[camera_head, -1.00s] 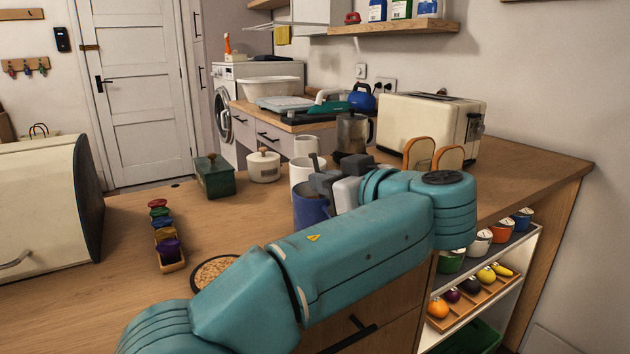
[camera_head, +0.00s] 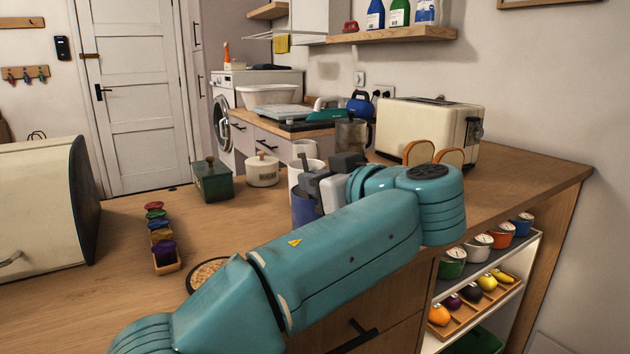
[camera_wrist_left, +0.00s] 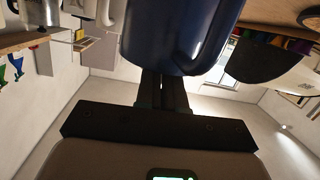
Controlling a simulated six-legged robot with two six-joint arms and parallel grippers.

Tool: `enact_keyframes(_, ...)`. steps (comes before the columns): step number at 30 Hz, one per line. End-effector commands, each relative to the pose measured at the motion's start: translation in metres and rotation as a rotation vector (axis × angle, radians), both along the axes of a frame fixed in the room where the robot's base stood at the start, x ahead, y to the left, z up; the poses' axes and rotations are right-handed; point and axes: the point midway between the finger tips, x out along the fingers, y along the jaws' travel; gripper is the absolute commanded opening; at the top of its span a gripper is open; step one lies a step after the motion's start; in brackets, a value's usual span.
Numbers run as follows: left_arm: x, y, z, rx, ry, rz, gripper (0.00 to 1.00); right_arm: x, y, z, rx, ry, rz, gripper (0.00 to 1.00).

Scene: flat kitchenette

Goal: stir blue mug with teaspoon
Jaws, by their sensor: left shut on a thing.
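The blue mug (camera_head: 303,210) stands on the counter, partly covered by my left gripper. It also shows large at the top of the left wrist view (camera_wrist_left: 178,32), with its handle to the right. My left gripper (camera_head: 318,174) is at the mug's rim, to its upper right in the head view. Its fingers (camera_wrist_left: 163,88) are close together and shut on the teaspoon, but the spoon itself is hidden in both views. I cannot tell how deep the spoon sits in the mug. My right gripper is out of view.
White mugs (camera_head: 304,149) and a metal pot (camera_head: 352,134) stand close behind the blue mug. A lidded white pot (camera_head: 262,170) and green box (camera_head: 212,181) are left.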

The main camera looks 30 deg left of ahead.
Motion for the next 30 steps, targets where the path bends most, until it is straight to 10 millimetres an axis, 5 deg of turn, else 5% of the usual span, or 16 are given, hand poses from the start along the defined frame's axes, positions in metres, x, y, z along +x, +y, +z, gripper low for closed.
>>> enact_keyframes(30,0.000,0.017,0.086,0.000,-0.001,0.001,0.00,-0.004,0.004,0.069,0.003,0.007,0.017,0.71)
